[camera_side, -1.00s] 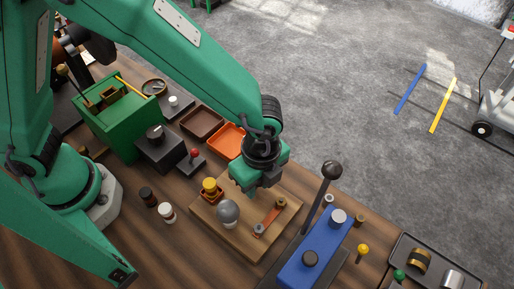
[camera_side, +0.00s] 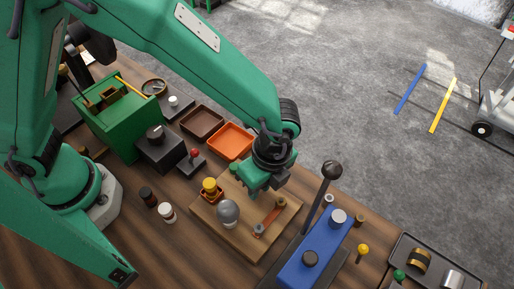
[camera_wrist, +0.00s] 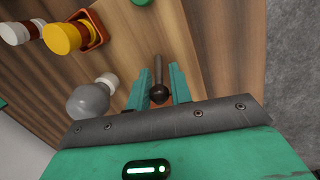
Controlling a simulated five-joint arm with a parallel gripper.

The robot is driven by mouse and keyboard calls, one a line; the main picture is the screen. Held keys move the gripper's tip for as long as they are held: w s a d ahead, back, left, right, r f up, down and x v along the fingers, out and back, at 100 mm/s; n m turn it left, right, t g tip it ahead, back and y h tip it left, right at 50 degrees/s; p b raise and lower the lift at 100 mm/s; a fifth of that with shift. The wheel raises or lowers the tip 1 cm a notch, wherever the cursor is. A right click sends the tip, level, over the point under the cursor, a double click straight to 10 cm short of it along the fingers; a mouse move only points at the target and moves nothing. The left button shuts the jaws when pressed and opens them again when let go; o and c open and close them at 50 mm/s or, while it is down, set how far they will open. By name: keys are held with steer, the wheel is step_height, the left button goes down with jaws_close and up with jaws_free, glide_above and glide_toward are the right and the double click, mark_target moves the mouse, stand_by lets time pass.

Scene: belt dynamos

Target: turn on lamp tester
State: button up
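The lamp tester is a wooden board (camera_side: 231,236) with a grey bulb (camera_side: 228,212), a yellow knob on an orange base (camera_side: 210,187) and a copper strip between two posts (camera_side: 268,217). My gripper (camera_side: 253,192) is over the board's far edge, pointing down. The bulb (camera_wrist: 88,104) and yellow knob (camera_wrist: 62,38) are to the left. My gripper hides the board's far edge.
A blue machine (camera_side: 312,255) with a tall black lever (camera_side: 322,192) stands close on the right. An orange tray (camera_side: 230,140) and a brown tray (camera_side: 202,122) lie behind. A red-knobbed switch (camera_side: 193,158) and a white-capped bottle (camera_side: 167,212) are to the left.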

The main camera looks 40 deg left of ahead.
steer(key=shift+o, duration=1.3)
steer(key=shift+r, duration=0.1)
steer(key=shift+w+d+r, duration=0.15)
steer(key=shift+r, duration=1.1)
steer(key=shift+w+d+r, duration=0.1)
steer(key=shift+r, duration=1.2)
steer(key=shift+w+d+r, duration=0.15)
steer(key=shift+r, duration=1.1)
